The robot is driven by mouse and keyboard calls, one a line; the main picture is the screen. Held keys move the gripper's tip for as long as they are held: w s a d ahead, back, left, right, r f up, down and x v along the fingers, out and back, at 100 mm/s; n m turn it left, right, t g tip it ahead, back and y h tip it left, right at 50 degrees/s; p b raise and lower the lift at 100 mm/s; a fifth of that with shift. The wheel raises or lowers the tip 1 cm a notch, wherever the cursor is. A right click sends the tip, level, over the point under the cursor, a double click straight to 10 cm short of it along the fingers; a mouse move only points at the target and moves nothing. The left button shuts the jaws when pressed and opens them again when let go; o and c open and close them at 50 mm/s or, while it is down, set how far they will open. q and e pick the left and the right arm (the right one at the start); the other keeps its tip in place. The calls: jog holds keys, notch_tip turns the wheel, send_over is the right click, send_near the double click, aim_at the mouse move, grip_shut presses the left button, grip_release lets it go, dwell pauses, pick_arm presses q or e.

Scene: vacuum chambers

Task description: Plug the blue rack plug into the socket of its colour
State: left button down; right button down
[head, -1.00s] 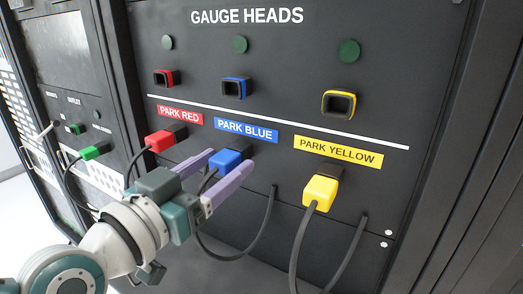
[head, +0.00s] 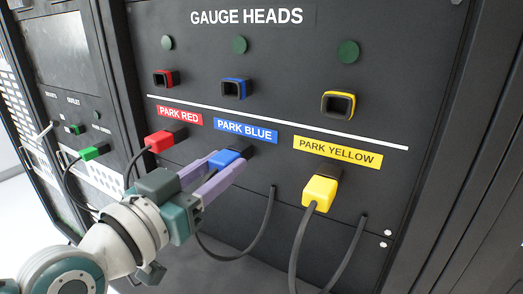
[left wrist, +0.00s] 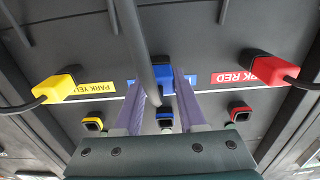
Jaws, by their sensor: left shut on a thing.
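The blue rack plug (head: 224,160) sits in its holder under the PARK BLUE label. My left gripper (head: 225,164) is shut on it, one purple finger on each side. In the left wrist view the blue plug (left wrist: 164,78) shows between the fingertips (left wrist: 165,84), with its dark cable crossing in front. The blue-rimmed socket (head: 236,88) is above the white line, empty, with a dark round lamp above it. It also shows in the left wrist view (left wrist: 165,117), between the fingers. My right gripper is not in view.
The red plug (head: 162,140) sits parked to the left, the yellow plug (head: 320,190) to the right. Empty red (head: 166,78) and yellow (head: 338,104) sockets flank the blue one. Cables hang below. A green plug (head: 94,151) is on the left panel.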

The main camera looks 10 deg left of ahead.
pick_arm(q)
jog(key=shift+s, duration=0.1)
dwell(0.5)
jog(key=shift+s+a, duration=0.1)
jog(key=shift+s, duration=0.1)
jog(key=shift+p+v, duration=1.25)
jog(key=shift+v, duration=1.45)
notch_tip(320, 180, up, 10)
jog(key=p, duration=0.9)
send_over(216, 169)
jog(key=s, duration=0.2)
jog(key=shift+a, duration=0.3)
jog(key=shift+w+d, duration=0.1)
jog(key=shift+w, duration=0.35)
